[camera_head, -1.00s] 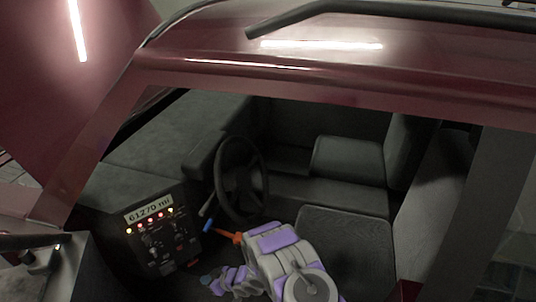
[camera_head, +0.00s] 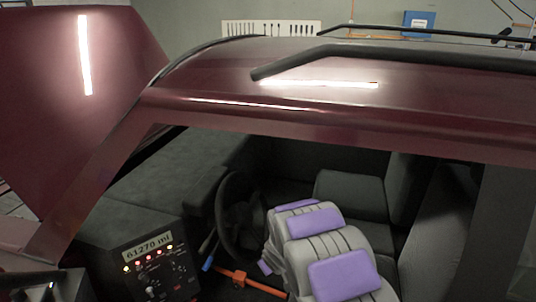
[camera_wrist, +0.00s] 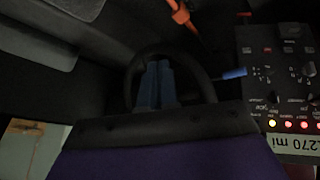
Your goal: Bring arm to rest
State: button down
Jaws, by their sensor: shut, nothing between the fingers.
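My gripper (camera_wrist: 155,85) shows in the wrist view as two blue fingers close together and empty. They appear in front of the black steering wheel (camera_wrist: 208,82). I cannot tell the distance between them, and no contact is clear. In the head view my grey and purple arm (camera_head: 320,250) reaches through the vehicle's side opening into the cab, bent up over the seat area. The fingers are hidden in that view. The steering wheel (camera_head: 228,205) is just left of my arm.
The dashboard panel (camera_head: 155,275) with lit lamps is at lower left. A blue-tipped lever (camera_head: 208,263) and an orange lever (camera_head: 245,281) stick out near the wheel. The maroon roof edge (camera_head: 330,125) lies above my arm. Seats (camera_head: 350,195) are behind it.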

jog(key=s+d+r+m+g+h, duration=0.3)
jog(key=s+d+r+m, duration=0.2)
jog(key=s+d+r, duration=1.05)
jog(key=s+a+r+m+g, duration=0.1)
jog(key=s+r+g, duration=0.1)
jog(key=s, duration=1.2)
jog(key=s+a+r+m+g+y, duration=0.1)
jog(key=s+r, duration=0.4)
jog(key=s, duration=1)
jog(key=shift+s+a+r+m+g, duration=0.3)
jog(key=shift+a+g, duration=0.2)
jog(key=shift+g, duration=0.5)
jog(key=shift+w, duration=0.1)
jog(key=shift+d, duration=0.1)
